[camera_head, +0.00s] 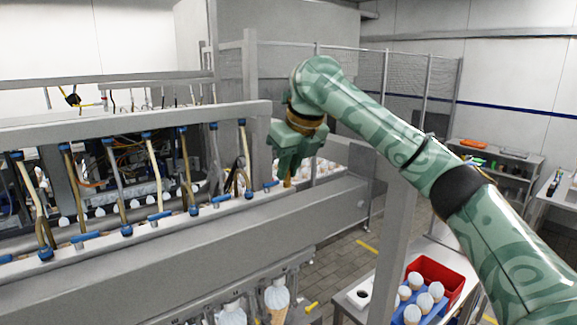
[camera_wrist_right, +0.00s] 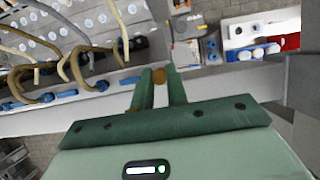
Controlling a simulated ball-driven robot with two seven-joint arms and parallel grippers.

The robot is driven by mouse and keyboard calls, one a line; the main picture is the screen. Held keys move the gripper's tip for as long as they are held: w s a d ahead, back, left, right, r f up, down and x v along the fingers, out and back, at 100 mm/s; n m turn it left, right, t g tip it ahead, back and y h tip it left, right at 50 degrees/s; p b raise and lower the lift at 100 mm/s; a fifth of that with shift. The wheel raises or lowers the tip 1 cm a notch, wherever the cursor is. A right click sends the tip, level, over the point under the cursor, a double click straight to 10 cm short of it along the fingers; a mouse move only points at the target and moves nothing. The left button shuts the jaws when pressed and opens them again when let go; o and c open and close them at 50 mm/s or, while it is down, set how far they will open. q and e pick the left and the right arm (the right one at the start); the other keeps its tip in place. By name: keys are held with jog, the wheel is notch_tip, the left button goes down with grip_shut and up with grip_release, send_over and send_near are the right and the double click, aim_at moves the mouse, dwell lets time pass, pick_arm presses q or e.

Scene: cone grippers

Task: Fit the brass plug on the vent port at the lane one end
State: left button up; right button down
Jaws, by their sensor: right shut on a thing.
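My right gripper (camera_head: 289,168) hangs fingers down above the right end of the grey rail (camera_head: 306,199). It is shut on the brass plug (camera_head: 288,181), which sticks out below the fingers. In the right wrist view the round brown plug (camera_wrist_right: 158,75) sits between the two green fingertips. I cannot make out the vent port; the gripper and plug may cover it. I cannot tell whether the plug touches the rail. My left gripper is not in view.
Several blue valves (camera_head: 271,184) with hoses line the rail, close to the left of my gripper. A grey upright post (camera_head: 394,240) stands under my right arm. A red crate (camera_head: 437,272) and blue tray of cones (camera_head: 428,309) stand lower right.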

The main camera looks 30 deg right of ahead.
jog(key=shift+f, duration=0.1)
jog(key=c, duration=1.5)
grip_release()
jog(key=shift+o, duration=0.9)
jog(key=shift+d, duration=0.15)
jog(key=shift+d+f, duration=0.1)
jog(key=shift+d, duration=0.05)
jog(key=shift+a, duration=0.2)
jog(key=shift+f, duration=0.1)
jog(key=shift+c, duration=0.2)
